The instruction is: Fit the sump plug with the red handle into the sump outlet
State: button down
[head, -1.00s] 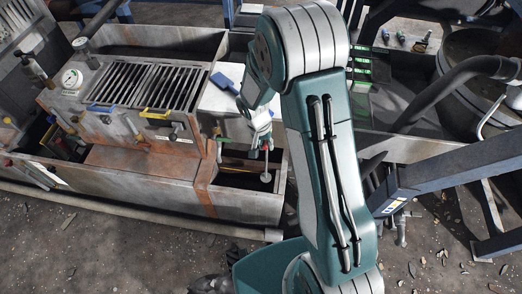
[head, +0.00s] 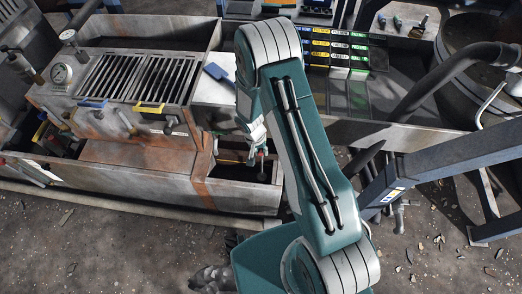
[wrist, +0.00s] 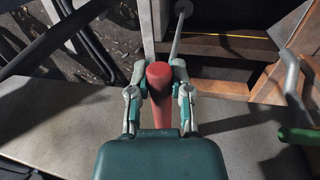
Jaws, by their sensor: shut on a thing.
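My gripper (wrist: 160,78) is shut on the red handle (wrist: 158,73) of the sump plug, which sits between its two fingers in the wrist view. In the head view my gripper (head: 257,148) is above the open compartment (head: 246,172) at the machine's right end, with a small red spot of the handle (head: 263,152) showing. I cannot make out the sump outlet, or whether the plug touches it.
The tank wall (head: 235,196) borders the compartment in front. Two grates (head: 135,78) and a gauge (head: 60,75) are to its left. A blue-handled tool (head: 217,72) lies on the pale panel behind.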

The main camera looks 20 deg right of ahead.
jog(key=shift+f, duration=0.1)
jog(key=shift+f, duration=4.3)
jog(key=shift+c, duration=2.4)
grip_release()
notch_tip(320, 180, up, 12)
jog(key=a, duration=0.2)
jog(key=shift+w+f, duration=0.2)
jog(key=shift+w, duration=0.25)
jog(key=shift+a, duration=0.1)
